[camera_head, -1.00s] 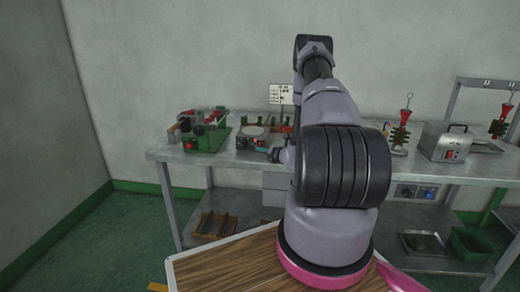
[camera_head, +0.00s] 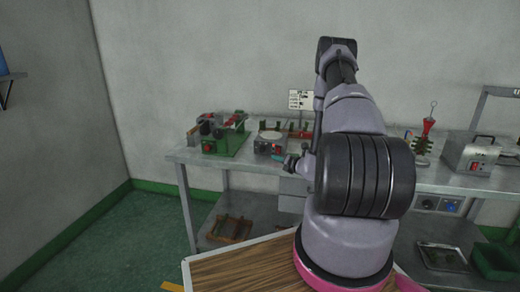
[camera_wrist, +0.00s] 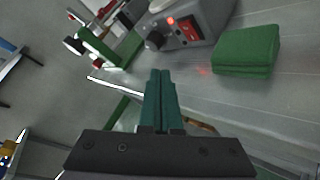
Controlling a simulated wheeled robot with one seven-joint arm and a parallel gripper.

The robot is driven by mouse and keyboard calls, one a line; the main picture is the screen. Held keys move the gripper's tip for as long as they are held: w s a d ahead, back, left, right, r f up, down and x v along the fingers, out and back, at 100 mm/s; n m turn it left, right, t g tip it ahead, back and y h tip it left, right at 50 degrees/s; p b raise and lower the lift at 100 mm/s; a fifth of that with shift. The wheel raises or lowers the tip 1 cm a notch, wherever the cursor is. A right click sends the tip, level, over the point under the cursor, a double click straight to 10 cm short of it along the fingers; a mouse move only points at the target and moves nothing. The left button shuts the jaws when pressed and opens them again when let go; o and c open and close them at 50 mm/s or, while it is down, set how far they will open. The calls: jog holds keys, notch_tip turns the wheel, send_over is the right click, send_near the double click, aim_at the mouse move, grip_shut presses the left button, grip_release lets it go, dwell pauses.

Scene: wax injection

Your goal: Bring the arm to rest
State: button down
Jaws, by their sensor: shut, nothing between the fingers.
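My arm (camera_head: 350,180) rises in front of the workbench in the head view and bends toward it. My gripper (camera_wrist: 161,72) points forward in the wrist view, its two green fingers together with nothing between them. In the head view the gripper (camera_head: 279,158) is small and partly hidden near the bench's front edge. In the wrist view the fingers appear in front of the bench edge, apart from the things on it.
The metal workbench (camera_head: 182,156) carries a green clamp device (camera_head: 232,142), a grey box with a red switch (camera_wrist: 190,25), a green block (camera_wrist: 247,52) and a metal box (camera_head: 470,152). A wooden frame (camera_head: 230,230) lies on the lower shelf. Open floor is at left.

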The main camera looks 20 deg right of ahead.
jog(key=a+r+n+g+y, duration=0.1)
jog(key=a+r+n+y, duration=0.3)
jog(key=r, duration=0.4)
jog(key=a+r+n+g+y, duration=0.1)
jog(key=a+r+n+y, duration=0.1)
jog(key=a+r+n, duration=0.45)
jog(key=s+a+r+n+g+y, duration=0.25)
jog(key=s+a+r+n, duration=0.2)
jog(key=r, duration=0.25)
jog(key=s+a+r+n+g+y, duration=0.1)
jog(key=s+a+r+n+g, duration=0.3)
jog(key=a+r, duration=0.3)
jog(key=s+a+r+n+g+h, duration=0.1)
jog(key=s+r+n+g+h, duration=0.1)
jog(key=s+r+n, duration=0.45)
jog(key=s+a+r+n+g+h, duration=0.1)
jog(key=s+r+n+h, duration=0.2)
jog(key=s, duration=0.6)
jog(key=s+d+r+n+t+h, duration=0.2)
jog(key=s+d+n, duration=0.1)
jog(key=s+n, duration=0.1)
jog(key=s+d+r+n+t+h, duration=0.1)
jog(key=s+d+r+n+h, duration=0.2)
jog(key=s+n, duration=0.2)
jog(key=shift+s+t+h, duration=0.35)
jog(key=shift+s, duration=0.4)
